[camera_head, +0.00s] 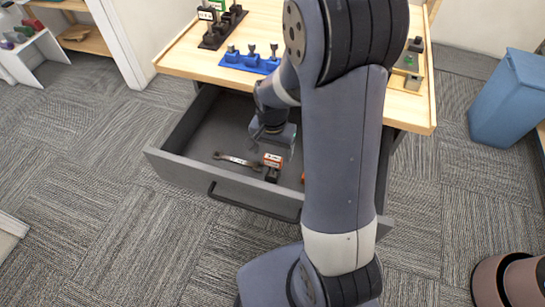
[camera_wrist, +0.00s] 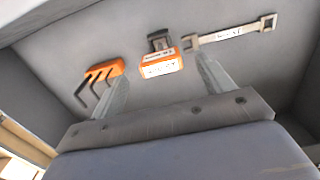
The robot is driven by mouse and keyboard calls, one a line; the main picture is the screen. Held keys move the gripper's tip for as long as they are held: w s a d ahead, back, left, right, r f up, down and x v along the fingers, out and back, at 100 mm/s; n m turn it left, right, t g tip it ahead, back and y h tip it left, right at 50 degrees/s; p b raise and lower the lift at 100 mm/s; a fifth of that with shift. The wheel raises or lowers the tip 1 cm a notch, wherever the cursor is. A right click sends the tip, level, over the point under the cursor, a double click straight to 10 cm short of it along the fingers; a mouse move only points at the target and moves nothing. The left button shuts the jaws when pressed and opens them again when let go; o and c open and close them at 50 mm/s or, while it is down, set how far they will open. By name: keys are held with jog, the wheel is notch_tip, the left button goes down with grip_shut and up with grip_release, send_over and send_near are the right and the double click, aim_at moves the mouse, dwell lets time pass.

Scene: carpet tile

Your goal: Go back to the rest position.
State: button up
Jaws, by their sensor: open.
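My gripper (camera_head: 276,140) hangs down inside the open grey drawer (camera_head: 178,165) under the wooden bench. In the wrist view, its two fingers (camera_wrist: 165,82) stand wide apart with nothing held between them. An orange-and-white labelled block (camera_wrist: 161,65) with a black part shows beyond the fingertips, apart from them as far as I can tell. It also shows in the head view (camera_head: 273,160), on the drawer floor. My arm hides the right part of the drawer in the head view.
A metal wrench (camera_wrist: 235,31) and an orange hex key set (camera_wrist: 103,71) lie in the drawer. The benchtop (camera_head: 190,55) holds a blue rack (camera_head: 250,62) and a black rack (camera_head: 222,30). A blue bin (camera_head: 508,100) stands right.

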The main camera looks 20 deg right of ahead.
aim_at(273, 158)
notch_tip(273, 158, up, 5)
jog(key=shift+r, duration=0.1)
dwell(0.4)
notch_tip(273, 158, down, 11)
jog(key=shift+f, duration=0.1)
jog(key=shift+r+p, duration=0.3)
jog(key=shift+r, duration=0.35)
jog(key=shift+r+p, duration=0.35)
jog(key=shift+r, duration=0.1)
jog(key=shift+f, duration=0.1)
